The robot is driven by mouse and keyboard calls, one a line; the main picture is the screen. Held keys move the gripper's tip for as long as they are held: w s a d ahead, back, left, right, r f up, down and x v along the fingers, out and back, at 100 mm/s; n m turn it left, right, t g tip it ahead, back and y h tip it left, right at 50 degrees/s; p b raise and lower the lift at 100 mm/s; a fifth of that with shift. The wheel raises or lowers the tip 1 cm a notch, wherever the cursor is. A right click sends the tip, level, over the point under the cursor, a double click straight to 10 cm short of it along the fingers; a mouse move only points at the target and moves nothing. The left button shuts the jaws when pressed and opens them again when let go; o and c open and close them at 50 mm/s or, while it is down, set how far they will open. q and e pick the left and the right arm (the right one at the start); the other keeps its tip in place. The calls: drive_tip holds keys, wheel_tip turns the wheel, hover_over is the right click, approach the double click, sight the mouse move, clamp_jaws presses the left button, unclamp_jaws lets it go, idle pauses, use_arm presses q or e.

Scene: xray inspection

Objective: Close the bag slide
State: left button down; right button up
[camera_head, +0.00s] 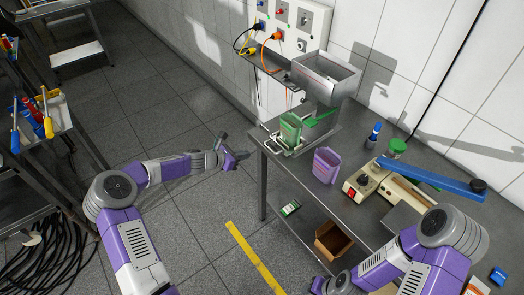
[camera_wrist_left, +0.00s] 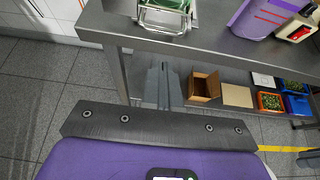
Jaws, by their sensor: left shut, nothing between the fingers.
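The bag slide (camera_head: 272,145) is a small metal tray with a handle at the table's left edge, below a grey metal hopper (camera_head: 326,74). A green bag (camera_head: 290,128) stands upright on it. In the left wrist view the slide's pale handle frame (camera_wrist_left: 164,27) shows at the top, cut by the picture edge. It sticks out toward the table edge. My left gripper (camera_head: 240,155) is shut and empty, off the table's left side and apart from the slide. Its fingers show side by side in the left wrist view (camera_wrist_left: 163,85).
A purple bag (camera_head: 326,165) stands on the metal table beside the slide. A cream sealing machine (camera_head: 368,182) with a blue arm stands to the right. A cardboard box (camera_head: 333,239) is on the lower shelf. Open floor lies left of the table; a tool cart (camera_head: 50,150) is far left.

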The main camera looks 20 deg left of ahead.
use_arm(q)
drive_tip(key=x, duration=0.9)
drive_tip(key=shift+w+d+r, duration=0.25)
drive_tip(key=shift+w+d, duration=0.05)
drive_tip(key=shift+w, duration=0.05)
